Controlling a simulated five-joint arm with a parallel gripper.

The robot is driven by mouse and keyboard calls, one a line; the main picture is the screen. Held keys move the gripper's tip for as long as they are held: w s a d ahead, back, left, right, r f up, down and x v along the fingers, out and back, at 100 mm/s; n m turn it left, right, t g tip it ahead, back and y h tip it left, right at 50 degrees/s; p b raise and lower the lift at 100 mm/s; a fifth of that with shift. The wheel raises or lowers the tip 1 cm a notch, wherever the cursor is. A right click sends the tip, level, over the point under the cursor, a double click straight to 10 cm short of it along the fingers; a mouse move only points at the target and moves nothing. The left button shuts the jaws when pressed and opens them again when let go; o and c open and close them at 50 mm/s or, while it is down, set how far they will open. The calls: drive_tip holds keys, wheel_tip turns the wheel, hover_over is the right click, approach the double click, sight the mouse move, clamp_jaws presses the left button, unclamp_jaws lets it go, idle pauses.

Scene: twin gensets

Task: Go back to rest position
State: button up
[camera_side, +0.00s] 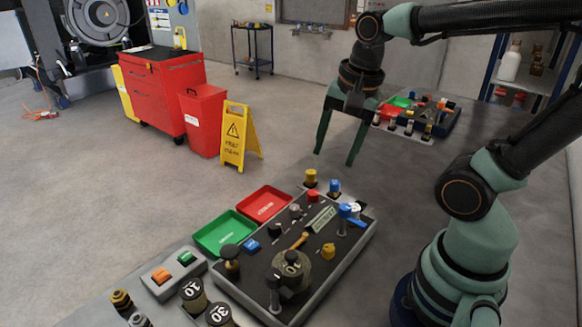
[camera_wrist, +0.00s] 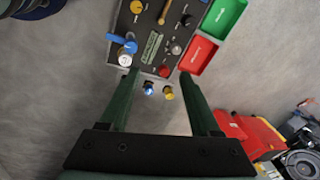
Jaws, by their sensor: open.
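My gripper (camera_side: 334,158) hangs with its fingers pointing down, beyond the far end of the near control panel (camera_side: 342,258) and above it. The two green fingers are spread apart with nothing between them. In the wrist view the open gripper (camera_wrist: 158,74) frames the panel's end, where a blue-topped knob (camera_wrist: 148,88) and a yellow-topped knob (camera_wrist: 169,92) stand.
A green tray (camera_side: 212,240) and a red tray (camera_side: 251,208) lie beside the panel. A second panel (camera_side: 443,121) stands behind my gripper. A yellow warning sign (camera_side: 236,140), a red bin (camera_side: 202,125) and a red cabinet (camera_side: 170,90) stand on the floor at left.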

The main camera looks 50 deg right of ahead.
drive_tip(key=a+n+t, duration=0.1)
drive_tip(key=n, duration=0.3)
drive_tip(key=w+r+n+t, duration=0.1)
drive_tip(key=n, duration=0.4)
drive_tip(key=w+a+n+t, duration=0.1)
drive_tip(key=n, duration=0.4)
drive_tip(key=shift+w+a+r, duration=0.1)
drive_tip(key=shift+a+r, duration=0.1)
drive_tip(key=shift+a, duration=0.1)
